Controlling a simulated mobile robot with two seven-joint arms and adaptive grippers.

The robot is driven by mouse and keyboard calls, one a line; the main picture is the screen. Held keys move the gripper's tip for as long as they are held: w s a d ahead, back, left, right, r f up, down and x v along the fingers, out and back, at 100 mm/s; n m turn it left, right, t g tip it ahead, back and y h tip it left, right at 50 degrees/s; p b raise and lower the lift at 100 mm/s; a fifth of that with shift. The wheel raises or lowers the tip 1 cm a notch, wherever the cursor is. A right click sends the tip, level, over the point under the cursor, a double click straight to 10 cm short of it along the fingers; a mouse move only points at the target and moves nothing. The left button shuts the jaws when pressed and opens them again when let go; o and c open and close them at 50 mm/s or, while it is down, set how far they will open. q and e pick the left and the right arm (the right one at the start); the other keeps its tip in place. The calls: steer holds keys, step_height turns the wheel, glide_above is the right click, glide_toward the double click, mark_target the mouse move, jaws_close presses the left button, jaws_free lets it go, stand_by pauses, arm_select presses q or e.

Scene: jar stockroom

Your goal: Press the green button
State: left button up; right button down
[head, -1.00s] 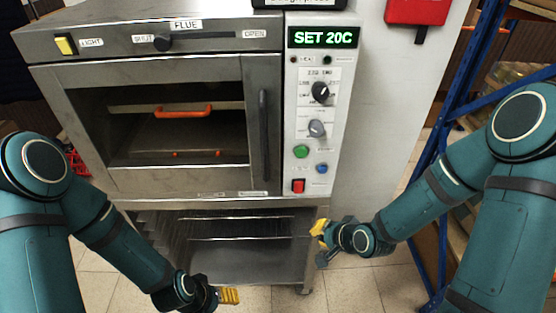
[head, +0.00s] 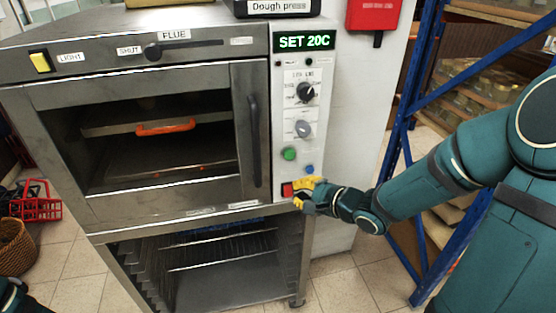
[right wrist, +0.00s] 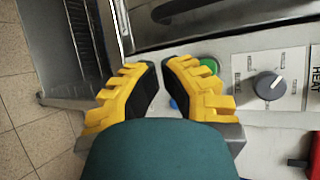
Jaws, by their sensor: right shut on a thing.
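The green button (head: 289,154) is round and sits on the oven's white control panel, below a grey knob. It also shows in the right wrist view (right wrist: 209,66), just beyond the tip of one finger. My right gripper (head: 298,191) has its yellow fingertips at the panel's lower edge, by the red switch (head: 287,190) and below the green button. In the right wrist view its fingertips (right wrist: 161,66) are close together. What is between them cannot be made out, and the red switch is hidden there. My left gripper is out of view.
A blue button (head: 309,169) is beside the green one, partly covered by a finger in the wrist view. A black knob (head: 306,92) and grey knob (head: 303,129) are above. The oven (head: 150,213) fills the left; blue racking (head: 405,130) stands at right.

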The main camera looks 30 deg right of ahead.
mark_target(289, 154)
steer(key=shift+d, duration=0.1)
stand_by(0.3)
steer(key=shift+w+d, duration=0.3)
steer(key=shift+w, duration=1.1)
steer(key=shift+w+d, duration=0.35)
steer(key=shift+w, duration=1.1)
steer(key=shift+w+d, duration=0.3)
steer(key=shift+w, duration=1.1)
steer(key=shift+w+d+p, duration=0.1)
steer(key=shift+w+p, duration=0.3)
steer(key=shift+p, duration=0.1)
